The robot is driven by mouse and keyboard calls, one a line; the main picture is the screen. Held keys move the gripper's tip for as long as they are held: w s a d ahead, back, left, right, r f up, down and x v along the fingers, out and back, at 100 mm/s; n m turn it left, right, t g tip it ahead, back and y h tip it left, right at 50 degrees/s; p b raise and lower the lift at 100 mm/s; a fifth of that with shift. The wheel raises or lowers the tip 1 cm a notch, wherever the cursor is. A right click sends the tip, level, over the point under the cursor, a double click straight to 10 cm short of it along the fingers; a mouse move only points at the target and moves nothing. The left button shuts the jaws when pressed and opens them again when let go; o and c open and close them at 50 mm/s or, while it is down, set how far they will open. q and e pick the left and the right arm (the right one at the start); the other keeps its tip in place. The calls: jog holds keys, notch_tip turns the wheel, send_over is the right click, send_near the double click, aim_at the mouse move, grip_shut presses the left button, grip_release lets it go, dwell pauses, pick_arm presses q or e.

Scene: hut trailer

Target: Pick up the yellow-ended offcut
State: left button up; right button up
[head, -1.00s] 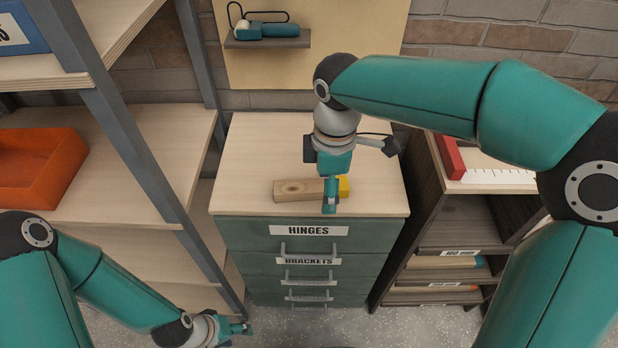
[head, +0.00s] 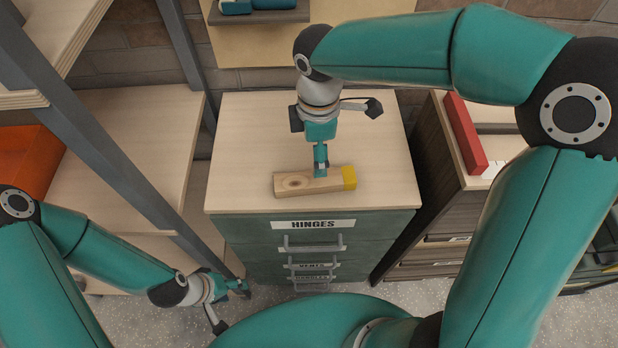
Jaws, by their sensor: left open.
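The offcut (head: 300,184) is a short wooden block with a knot on its front face and a yellow right end (head: 348,177). It lies flat on the drawer cabinet's top (head: 240,150), near the front edge. My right gripper (head: 320,172) points down at the offcut's middle and hides a bit of its top. It is seen edge-on, so I cannot tell its finger gap or whether it touches the wood. My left gripper (head: 230,304) is low at the left, in front of the cabinet, open and empty.
A shelf rack with a grey post (head: 95,120) and an orange bin (head: 28,160) stands left. A wall ledge (head: 260,16) is behind. The cabinet top around the offcut is clear.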

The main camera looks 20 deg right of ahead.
aim_at(315, 182)
notch_tip(315, 182, down, 5)
jog(key=shift+s+d+f, duration=0.1)
jog(key=shift+w+a+f+p, duration=0.1)
jog(key=shift+f+p, duration=0.2)
jog(key=shift+f, duration=1.05)
jog(key=shift+w+a+f+p, duration=0.1)
jog(key=shift+f+p, duration=0.15)
jog(key=shift+f, duration=1.1)
jog(key=c, duration=1.3)
